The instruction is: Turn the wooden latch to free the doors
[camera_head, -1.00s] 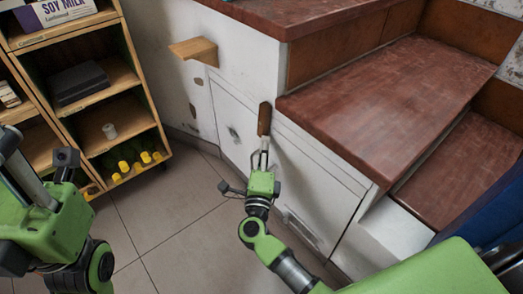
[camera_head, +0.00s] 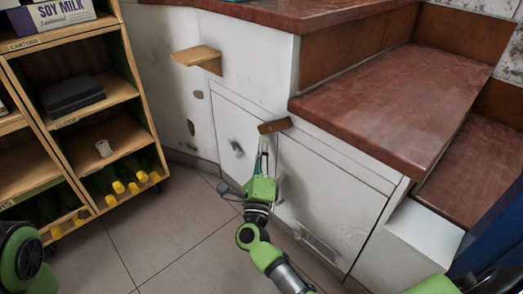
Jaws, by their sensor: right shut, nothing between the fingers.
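The wooden latch (camera_head: 274,126) is a small brown block on the white cabinet front under the red-brown steps. It lies nearly level, tilted slightly up to the right, above the gap between the left door (camera_head: 240,138) and the right door (camera_head: 325,200). Both doors look closed. My right gripper (camera_head: 266,146) is shut and empty, with its fingertips just below the latch; I cannot tell whether they touch it. My left gripper is out of view; only part of my left arm shows at the lower left.
A wooden shelf unit (camera_head: 138,82) with a soy milk carton (camera_head: 50,14), a black box (camera_head: 73,94) and several yellow-capped bottles (camera_head: 134,187) stands at left. A small wooden ledge (camera_head: 196,57) juts from the cabinet's wall. The tiled floor (camera_head: 175,245) is clear between them.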

